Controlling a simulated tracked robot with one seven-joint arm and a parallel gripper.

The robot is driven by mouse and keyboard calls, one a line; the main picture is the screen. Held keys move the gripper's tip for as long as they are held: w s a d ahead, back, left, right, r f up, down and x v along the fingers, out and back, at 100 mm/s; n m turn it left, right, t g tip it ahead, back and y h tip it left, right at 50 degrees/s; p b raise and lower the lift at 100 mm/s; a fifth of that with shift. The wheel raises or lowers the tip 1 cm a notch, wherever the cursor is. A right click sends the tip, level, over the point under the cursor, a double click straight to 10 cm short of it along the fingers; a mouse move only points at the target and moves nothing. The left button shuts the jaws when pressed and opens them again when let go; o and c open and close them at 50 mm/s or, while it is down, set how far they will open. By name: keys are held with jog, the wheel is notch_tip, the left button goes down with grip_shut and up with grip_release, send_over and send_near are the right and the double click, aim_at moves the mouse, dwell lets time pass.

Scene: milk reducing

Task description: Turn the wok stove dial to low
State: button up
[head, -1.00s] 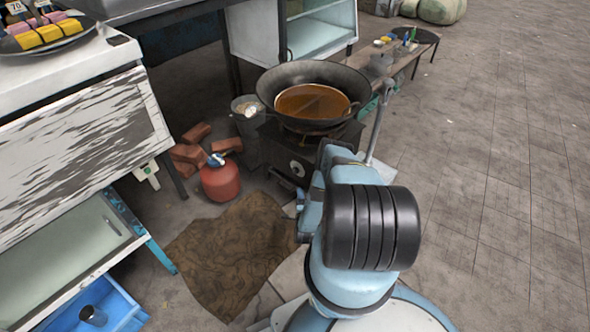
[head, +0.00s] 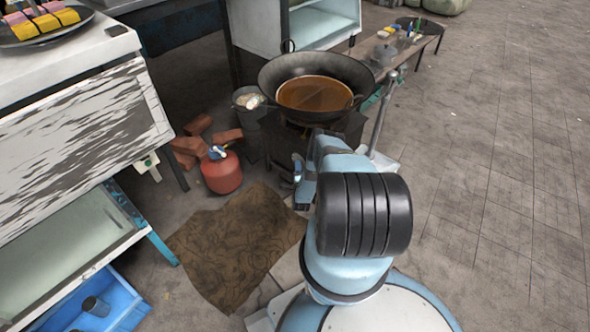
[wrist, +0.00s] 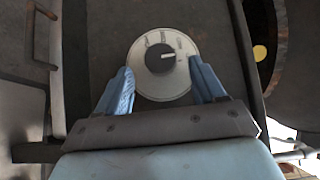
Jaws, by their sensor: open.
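The wok stove dial (wrist: 161,58) is a dark knob on a round pale plate with markings, set in the dark stove front, in the wrist view. The knob's pale pointer line points to the right. My gripper (wrist: 160,82) is open, its two blue fingers spread on either side of the plate's lower part, with nothing between them in its grip. In the head view the stove (head: 345,128) stands under a large black wok (head: 345,75) with brown liquid. There my arm covers the dial, and the gripper is mostly hidden.
A red gas canister (head: 222,174) and several bricks (head: 186,148) lie left of the stove. A bucket (head: 246,105) stands beside it. A brown mat (head: 238,240) lies in front, and a white cabinet (head: 70,150) is at the left. Open floor (head: 490,180) lies to the right.

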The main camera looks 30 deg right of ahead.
jog(key=shift+x, duration=1.05)
jog(key=shift+c, duration=0.3)
